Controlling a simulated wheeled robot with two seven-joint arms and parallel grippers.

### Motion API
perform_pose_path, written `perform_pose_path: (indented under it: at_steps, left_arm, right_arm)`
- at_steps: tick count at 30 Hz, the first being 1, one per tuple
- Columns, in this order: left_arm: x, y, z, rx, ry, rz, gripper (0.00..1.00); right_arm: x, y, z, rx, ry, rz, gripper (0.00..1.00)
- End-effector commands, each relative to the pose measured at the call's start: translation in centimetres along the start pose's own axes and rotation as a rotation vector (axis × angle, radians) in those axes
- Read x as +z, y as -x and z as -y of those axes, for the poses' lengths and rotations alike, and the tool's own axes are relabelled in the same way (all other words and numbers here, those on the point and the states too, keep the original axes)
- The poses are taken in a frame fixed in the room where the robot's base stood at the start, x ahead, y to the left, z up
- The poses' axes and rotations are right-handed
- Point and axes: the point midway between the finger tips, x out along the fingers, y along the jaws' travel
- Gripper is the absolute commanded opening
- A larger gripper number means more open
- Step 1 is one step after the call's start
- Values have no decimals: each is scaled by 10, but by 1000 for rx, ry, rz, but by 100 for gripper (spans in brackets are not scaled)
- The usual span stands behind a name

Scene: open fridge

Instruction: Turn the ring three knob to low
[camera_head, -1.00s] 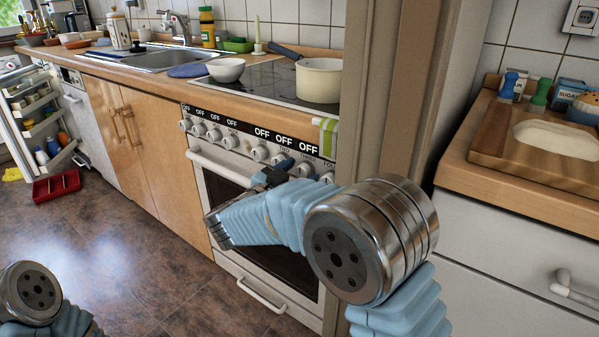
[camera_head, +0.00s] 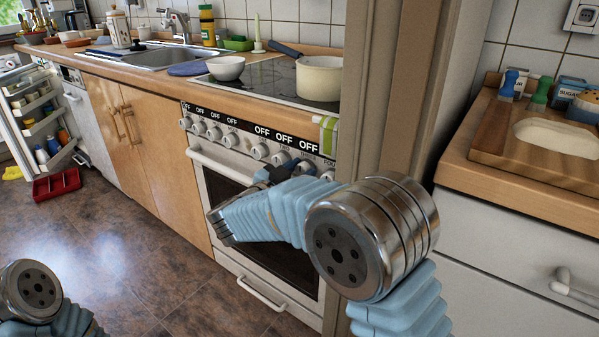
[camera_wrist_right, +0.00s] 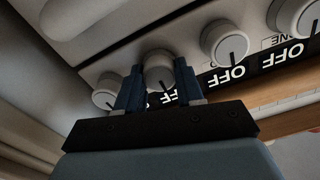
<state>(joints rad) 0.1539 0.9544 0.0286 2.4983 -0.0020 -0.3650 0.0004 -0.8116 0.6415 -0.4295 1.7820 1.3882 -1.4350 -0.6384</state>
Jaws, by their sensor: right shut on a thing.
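A row of round light-grey knobs runs along the white stove front (camera_head: 232,160). In the right wrist view, the blue fingers of my right gripper (camera_wrist_right: 160,88) are closed on both sides of one knob (camera_wrist_right: 158,68), second from the left among those seen. Two knobs to its right is the one beside the upside-down word ONE, so the held knob fits ring three. Its dark pointer line faces the display strip (camera_wrist_right: 232,72), which reads OFF. In the head view my right gripper (camera_head: 288,166) is at the right-hand knobs, partly hidden by its own wrist. My left gripper is out of view.
Neighbouring knobs stand close on both sides, one to the left (camera_wrist_right: 106,90) and one to the right (camera_wrist_right: 224,42). A pot (camera_head: 318,78) and a bowl (camera_head: 226,68) stand above on the stove top. A wooden post (camera_head: 378,110) rises just right of the stove.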

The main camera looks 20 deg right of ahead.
Motion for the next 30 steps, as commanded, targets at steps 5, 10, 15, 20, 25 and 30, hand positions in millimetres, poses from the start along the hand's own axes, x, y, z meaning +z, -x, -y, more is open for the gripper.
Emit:
perform_pose_path:
  at_steps: [5, 10, 15, 20, 25, 30]
  left_arm:
    - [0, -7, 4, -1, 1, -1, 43]
    - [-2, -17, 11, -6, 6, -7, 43]
    - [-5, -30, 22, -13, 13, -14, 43]
    - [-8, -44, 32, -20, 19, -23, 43]
    - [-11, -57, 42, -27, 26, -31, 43]
    - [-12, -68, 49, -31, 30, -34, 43]
  right_arm:
    - [1, -1, -1, 1, -60, -3, 7]
    - [2, -1, -2, 2, -173, -5, 7]
    - [3, -1, -3, 2, -320, -5, 7]
    - [4, -1, -3, 2, -465, -6, 7]
    - [3, -2, -4, 1, -606, -6, 7]
    - [2, -2, -4, 2, -721, -7, 7]
